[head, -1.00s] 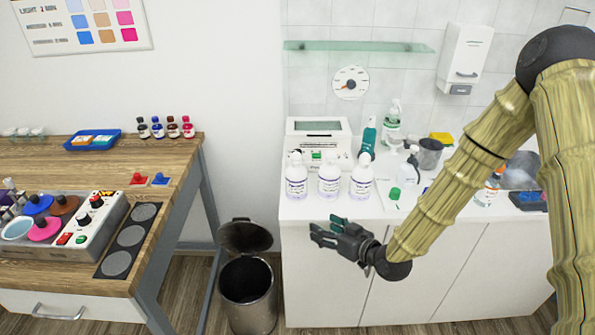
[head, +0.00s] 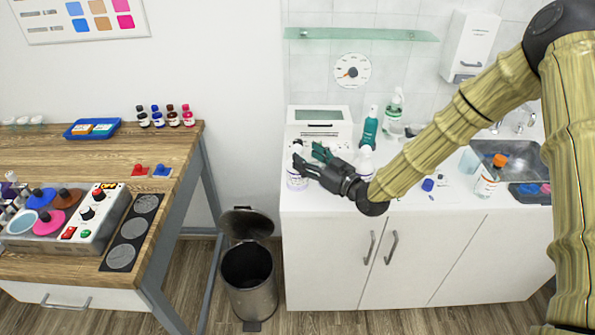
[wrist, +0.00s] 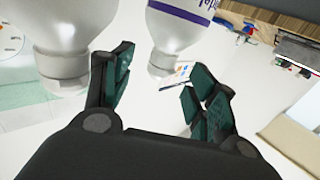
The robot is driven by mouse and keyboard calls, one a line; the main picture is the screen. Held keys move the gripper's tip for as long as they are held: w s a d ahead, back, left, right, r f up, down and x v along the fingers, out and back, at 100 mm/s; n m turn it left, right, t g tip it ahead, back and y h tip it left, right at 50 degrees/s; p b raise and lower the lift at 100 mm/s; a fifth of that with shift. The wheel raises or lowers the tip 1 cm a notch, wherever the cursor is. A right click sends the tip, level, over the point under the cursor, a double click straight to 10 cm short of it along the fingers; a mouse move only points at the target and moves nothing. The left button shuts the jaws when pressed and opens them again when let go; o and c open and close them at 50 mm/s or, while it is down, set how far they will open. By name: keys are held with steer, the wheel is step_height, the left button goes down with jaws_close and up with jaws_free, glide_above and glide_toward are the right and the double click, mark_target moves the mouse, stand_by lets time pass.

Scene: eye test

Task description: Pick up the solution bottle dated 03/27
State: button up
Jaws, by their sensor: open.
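Three white bottles with purple labels stood in a row on the counter; now the left one (head: 296,181) shows behind my gripper and the right one (head: 366,158) shows in part. The middle one is hidden by my gripper in the head view. My gripper (head: 309,158) is open, at the height of the bottle tops. In the wrist view two white bottles appear upside down: one at the left (wrist: 70,28), and one with a purple band (wrist: 181,22) whose cap end lies between the open fingertips (wrist: 159,68). No date is readable.
A white device (head: 318,126) and a teal bottle (head: 370,128) stand behind the row. A clear spray bottle (head: 393,112) and an orange-capped bottle (head: 489,177) are farther right. A glass shelf (head: 362,34) hangs above. An open bin (head: 250,277) stands on the floor left of the counter.

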mark_target(301, 153)
steer(key=shift+p+x, duration=1.15)
steer(key=shift+x, duration=1.3)
steer(key=shift+s, duration=0.1)
jaws_close()
